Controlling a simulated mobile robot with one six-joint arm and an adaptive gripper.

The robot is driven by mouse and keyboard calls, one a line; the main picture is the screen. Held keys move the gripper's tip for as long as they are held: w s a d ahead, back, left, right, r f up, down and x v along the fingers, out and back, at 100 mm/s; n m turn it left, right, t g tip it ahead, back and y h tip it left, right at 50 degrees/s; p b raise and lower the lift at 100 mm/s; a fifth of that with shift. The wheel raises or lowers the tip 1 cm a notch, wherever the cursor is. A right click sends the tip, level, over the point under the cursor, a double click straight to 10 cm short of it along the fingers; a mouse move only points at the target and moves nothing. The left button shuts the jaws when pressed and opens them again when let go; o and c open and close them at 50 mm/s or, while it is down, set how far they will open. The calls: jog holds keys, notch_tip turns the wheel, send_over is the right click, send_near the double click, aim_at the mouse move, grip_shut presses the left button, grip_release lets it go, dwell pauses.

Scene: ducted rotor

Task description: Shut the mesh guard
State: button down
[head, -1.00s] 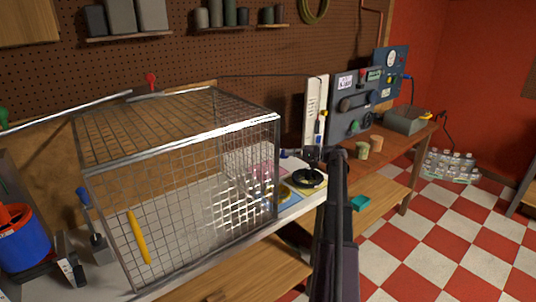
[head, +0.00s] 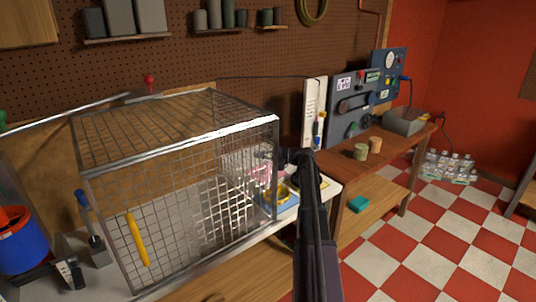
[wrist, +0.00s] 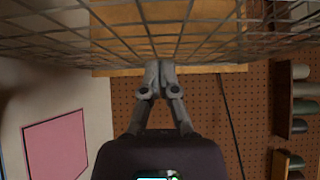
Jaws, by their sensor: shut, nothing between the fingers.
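The mesh guard (head: 180,125) is a wire cage with a grey metal frame on the workbench, at the left of the head view. A yellow handle (head: 137,238) is on its front mesh at the lower left. I cannot tell from these frames how far the guard is open. My gripper (head: 287,156) is beside the guard's right end, partly hidden by my own arm. In the wrist view my gripper (wrist: 158,76) is shut and empty, with its fingertips close to the wire mesh (wrist: 160,30). I cannot tell whether they touch it.
A blue bucket (head: 20,245) and a blue-handled tool (head: 93,235) stand left of the guard. Small cups (head: 361,152) and grey control panels (head: 352,105) are on the wooden bench at right. A pegboard wall (head: 230,65) is behind.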

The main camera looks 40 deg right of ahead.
jog(key=shift+a, duration=0.9)
